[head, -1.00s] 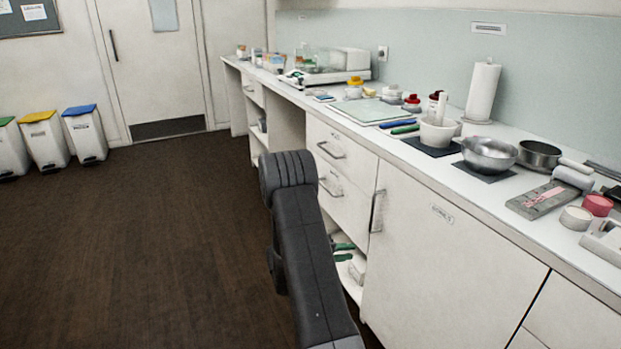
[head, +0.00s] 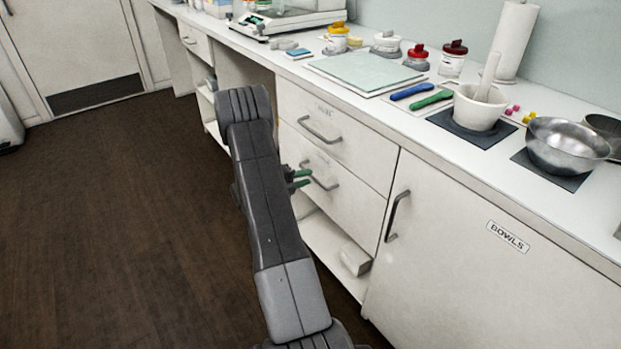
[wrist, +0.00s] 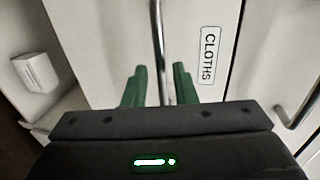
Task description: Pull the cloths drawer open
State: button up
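The cloths drawer (head: 345,208) is the lower of two white drawers under the counter, and its front looks flush with the cabinet. Its label "CLOTHS" (wrist: 209,56) reads sideways in the wrist view. Its metal bar handle (head: 326,182) also shows in the wrist view (wrist: 158,40), running between my fingers. My gripper (head: 299,179) has green fingertips at this handle. In the wrist view my gripper (wrist: 159,86) is open, one finger on each side of the bar, with a visible gap on both sides. My arm hides the drawer's left part in the head view.
The upper drawer (head: 325,130) has its own handle just above. An open shelf (head: 325,245) with a white box (head: 355,259) lies below. The bowls cupboard door (head: 480,270) is to the right. The dark floor (head: 120,230) to the left is clear.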

aim_at(312, 176)
jog(key=shift+x, duration=1.6)
jog(key=shift+r, duration=0.1)
grip_shut()
jog(key=f+p+v, duration=0.2)
jog(key=f+v, duration=0.1)
jog(key=v, duration=1.3)
jog(key=s+a+f+p+v, duration=0.1)
jog(key=f+p+v, duration=0.2)
jog(key=v, duration=1.3)
jog(key=shift+a+f, duration=0.3)
jog(key=shift+f, duration=0.05)
jog(key=shift+s, duration=0.15)
grip_release()
